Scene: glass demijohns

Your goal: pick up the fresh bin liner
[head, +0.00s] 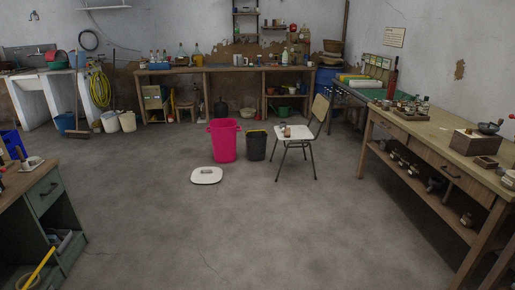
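I cannot pick out the fresh bin liner with certainty at this size. A small brown and white item (286,130) lies on the seat of a chair (297,134) in the middle of the room; I cannot tell what it is. A tall pink bin (224,142) stands on the floor left of the chair. A smaller black bin (256,147) with some yellow at its rim stands between them. A white lid (206,176) with a handle lies flat on the floor in front of the pink bin. Neither of my grippers is in view.
A long wooden workbench (440,137) runs along the right. A green cabinet (46,192) stands at the near left. A back bench (220,68) carries bottles and demijohns. White buckets (128,122) and a broom stand at the back left. The floor (230,240) in front is clear.

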